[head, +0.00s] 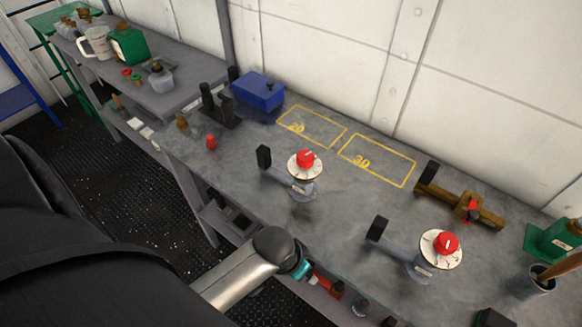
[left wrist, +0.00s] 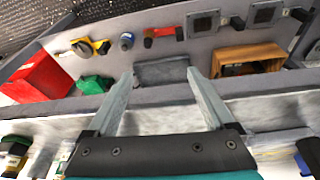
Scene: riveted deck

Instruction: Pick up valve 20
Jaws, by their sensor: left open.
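Two similar valves stand on the grey bench in the head view. One valve (head: 303,180) is near the middle and the other valve (head: 425,257) is nearer the lower right. Each has a grey body, a white dial, a red knob and a black end plate. Their small labels are unreadable, so I cannot tell which is valve 20. My left arm reaches to the bench's front edge, below the middle valve; its fingers do not show clearly there. In the left wrist view my left gripper (left wrist: 162,72) is open and empty, with neither valve identifiable. My right gripper is not in view.
Yellow outlines marked 20 (head: 304,127) and 30 (head: 376,161) are bare on the bench. A blue box (head: 259,91) stands at the back left, a brass valve (head: 462,206) at the right. A shelf holds a red box (left wrist: 41,76) and a wooden crate (left wrist: 249,57).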

